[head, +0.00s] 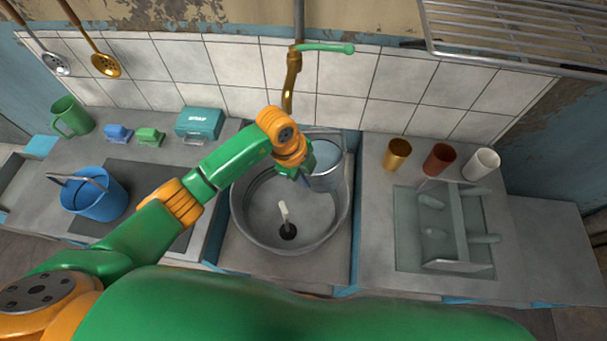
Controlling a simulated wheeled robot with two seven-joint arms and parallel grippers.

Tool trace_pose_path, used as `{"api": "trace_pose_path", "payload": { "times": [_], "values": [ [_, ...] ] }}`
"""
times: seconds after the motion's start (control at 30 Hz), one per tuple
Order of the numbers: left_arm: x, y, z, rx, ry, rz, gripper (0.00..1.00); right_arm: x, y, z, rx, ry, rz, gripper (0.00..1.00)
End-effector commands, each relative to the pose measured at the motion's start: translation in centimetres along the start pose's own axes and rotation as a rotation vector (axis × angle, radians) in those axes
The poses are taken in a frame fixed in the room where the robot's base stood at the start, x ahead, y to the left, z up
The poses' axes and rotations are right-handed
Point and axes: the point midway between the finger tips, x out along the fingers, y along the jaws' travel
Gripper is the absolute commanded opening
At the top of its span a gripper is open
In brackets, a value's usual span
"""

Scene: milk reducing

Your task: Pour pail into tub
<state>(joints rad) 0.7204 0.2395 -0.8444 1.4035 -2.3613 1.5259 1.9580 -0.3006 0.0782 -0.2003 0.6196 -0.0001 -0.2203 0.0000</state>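A large round grey metal tub (242,215) stands in the middle of the counter, below the tap. A grey-blue metal pail (329,157) is at the tub's back right rim, partly hidden behind my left gripper. My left gripper (312,176) reaches over the tub from the left and is right at this pail. Its fingertips are mostly hidden, so I cannot tell whether they are closed on the pail. Whether the pail holds anything is not clear. A blue pail (98,200) with a raised handle stands on the left counter, away from the gripper. My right gripper is not in view.
A brass tap pipe (290,80) hangs behind the tub. A gold cup (397,154), a brown cup (440,159) and a white cup (482,164) stand at right, behind a rack (458,225). A green mug (72,117) and a teal box (199,123) stand back left.

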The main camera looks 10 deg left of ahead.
Motion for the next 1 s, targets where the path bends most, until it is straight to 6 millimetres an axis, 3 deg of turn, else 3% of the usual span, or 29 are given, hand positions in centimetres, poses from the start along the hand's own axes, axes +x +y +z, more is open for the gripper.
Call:
{"api": "trace_pose_path", "payload": {
  "times": [0.2, 1.0],
  "values": [
    [-0.1, -0.3, -0.5, -0.018, 0.197, -0.086, 0.00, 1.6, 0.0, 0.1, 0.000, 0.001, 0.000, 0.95],
    [-0.2, -0.5, -0.9, -0.043, 0.483, -0.205, 0.00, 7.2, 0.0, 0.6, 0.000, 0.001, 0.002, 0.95]
  ]
}}
